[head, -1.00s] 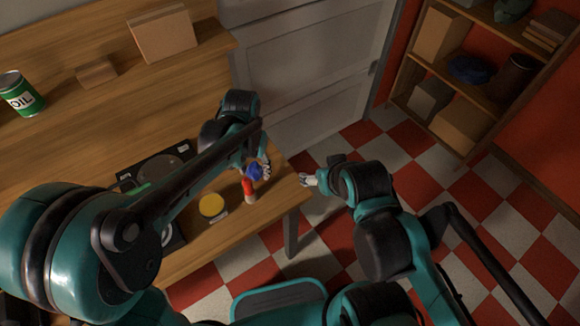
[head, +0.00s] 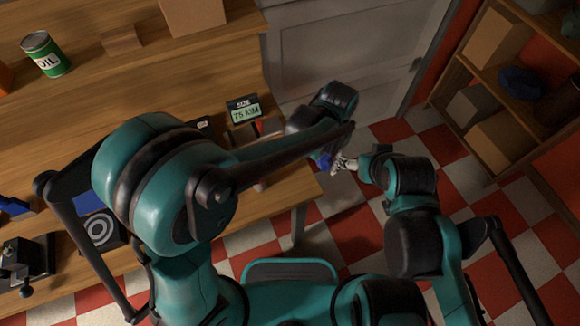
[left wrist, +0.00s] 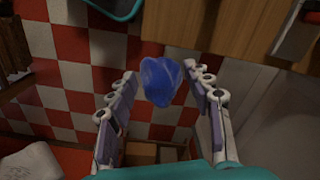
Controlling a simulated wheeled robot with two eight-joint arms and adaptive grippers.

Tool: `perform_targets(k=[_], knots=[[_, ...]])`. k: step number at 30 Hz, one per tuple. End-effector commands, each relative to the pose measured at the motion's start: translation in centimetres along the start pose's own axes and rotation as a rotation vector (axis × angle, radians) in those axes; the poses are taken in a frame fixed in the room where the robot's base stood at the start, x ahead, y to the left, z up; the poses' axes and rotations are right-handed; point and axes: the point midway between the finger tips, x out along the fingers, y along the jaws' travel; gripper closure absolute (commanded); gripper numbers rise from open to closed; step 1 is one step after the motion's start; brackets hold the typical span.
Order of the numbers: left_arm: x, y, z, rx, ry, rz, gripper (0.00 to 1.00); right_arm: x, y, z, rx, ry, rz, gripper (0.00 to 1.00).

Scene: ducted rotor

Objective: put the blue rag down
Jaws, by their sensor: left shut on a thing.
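The blue rag (head: 325,161) is a small crumpled bundle at my left gripper (head: 336,162), past the right end of the workbench (head: 225,215) and above the checkered floor. In the left wrist view the rag (left wrist: 161,81) sits between the fingertips of my left gripper (left wrist: 160,88), which is shut on it. Floor tiles show behind it, with the bench edge at the upper right. My right gripper (head: 358,163) is close beside the left one; its fingers are too small and overlapped to tell open from shut.
A green oil can (head: 46,54), a wooden block (head: 122,39) and a box (head: 195,14) stand at the back of the bench. A small display (head: 242,110) is near its right end. A shelf (head: 480,95) with boxes and a dark blue bundle (head: 520,83) stands right.

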Motion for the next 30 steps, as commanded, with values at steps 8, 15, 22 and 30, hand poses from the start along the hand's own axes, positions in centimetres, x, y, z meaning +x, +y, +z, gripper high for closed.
perform_targets(k=[8,15,22,30], knots=[[4.0,-5.8,2.3,-0.008,0.000,0.000,0.91,1.7,0.0,1.2,0.000,0.000,0.000,0.29],[6.4,-9.7,3.9,-0.005,0.000,0.000,0.91,2.6,0.0,1.9,0.000,0.000,0.000,0.29],[7.7,-10.3,4.2,-0.001,0.000,0.000,0.91,3.1,0.0,2.2,0.000,0.000,0.000,0.29],[10.4,-10.3,4.1,-0.002,0.000,0.000,0.91,4.0,0.0,2.9,0.000,0.000,0.000,0.29]])
